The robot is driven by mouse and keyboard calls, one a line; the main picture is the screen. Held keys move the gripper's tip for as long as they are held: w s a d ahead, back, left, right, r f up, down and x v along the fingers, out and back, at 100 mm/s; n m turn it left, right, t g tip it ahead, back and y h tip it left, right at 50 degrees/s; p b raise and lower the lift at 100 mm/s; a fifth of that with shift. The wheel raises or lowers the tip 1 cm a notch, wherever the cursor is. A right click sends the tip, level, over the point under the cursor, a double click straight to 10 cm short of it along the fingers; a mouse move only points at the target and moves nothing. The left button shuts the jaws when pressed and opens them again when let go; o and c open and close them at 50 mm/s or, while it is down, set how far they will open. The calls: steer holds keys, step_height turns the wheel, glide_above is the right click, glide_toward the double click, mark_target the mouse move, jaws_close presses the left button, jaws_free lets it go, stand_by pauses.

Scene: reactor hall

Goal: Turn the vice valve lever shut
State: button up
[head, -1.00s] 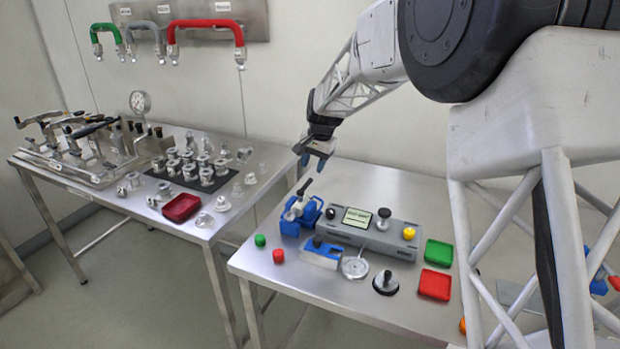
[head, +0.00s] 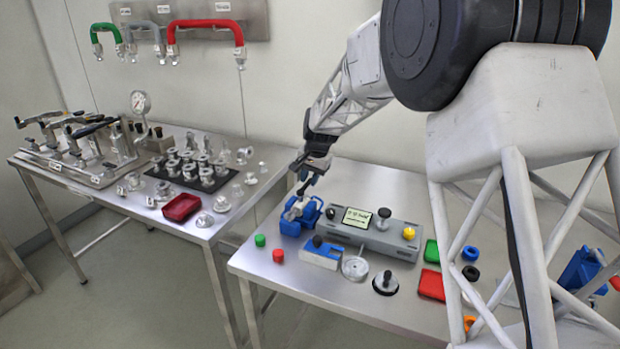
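The blue vice (head: 298,224) stands at the left back part of the right-hand steel table. A metal valve (head: 296,208) sits in its jaws, with a dark lever (head: 302,188) rising from it, tilted up to the right. My gripper (head: 307,178) points down right at the lever's upper end and partly covers it. The fingers are small and dark here, so I cannot tell whether they are open, touching the lever or shut on it.
A grey box with a display (head: 372,238) stands right of the vice. In front are a blue-and-white block (head: 322,252), a metal dish (head: 355,267) and a black-based knob (head: 388,284). Green (head: 261,240) and red (head: 278,256) caps lie left. The left table (head: 215,232) is crowded with fittings.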

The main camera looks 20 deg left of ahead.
jaws_close()
steer(key=shift+a, duration=0.1)
steer(key=s+a+n+g+h, duration=0.2)
steer(key=s+a+n, duration=0.3)
steer(key=n, duration=1.3)
steer(key=shift+s+a, duration=0.4)
steer(key=shift+a, duration=0.3)
steer(key=shift+o, duration=1.9)
jaws_free()
